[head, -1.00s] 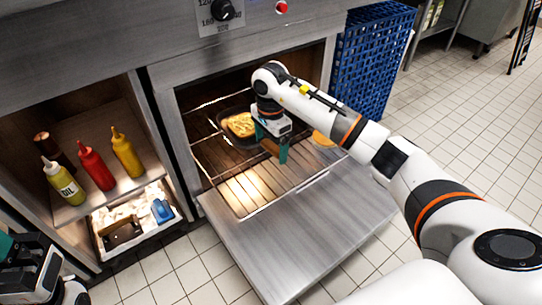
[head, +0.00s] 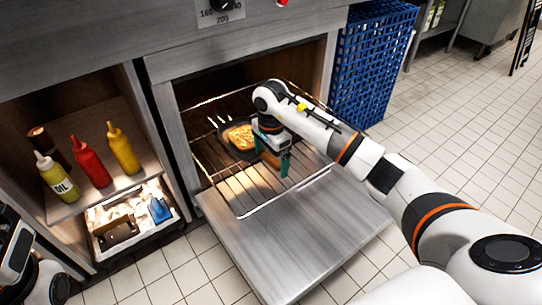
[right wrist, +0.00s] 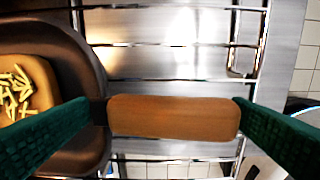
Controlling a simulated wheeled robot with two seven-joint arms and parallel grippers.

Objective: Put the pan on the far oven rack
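The pan (head: 228,127) is dark, with yellow-topped food in it and a brown handle (right wrist: 175,117). It is inside the oven, over the wire rack (head: 240,190); whether it touches the wires I cannot tell. My right gripper (head: 277,160) is at the handle, and one green finger shows clearly in the head view.
The open oven door (head: 285,245) lies below the rack. To the left, a shelf holds an oil bottle (head: 57,180), a red bottle (head: 90,165) and a yellow bottle (head: 122,150), above a white bin (head: 110,250). A blue crate (head: 372,65) stands right of the oven.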

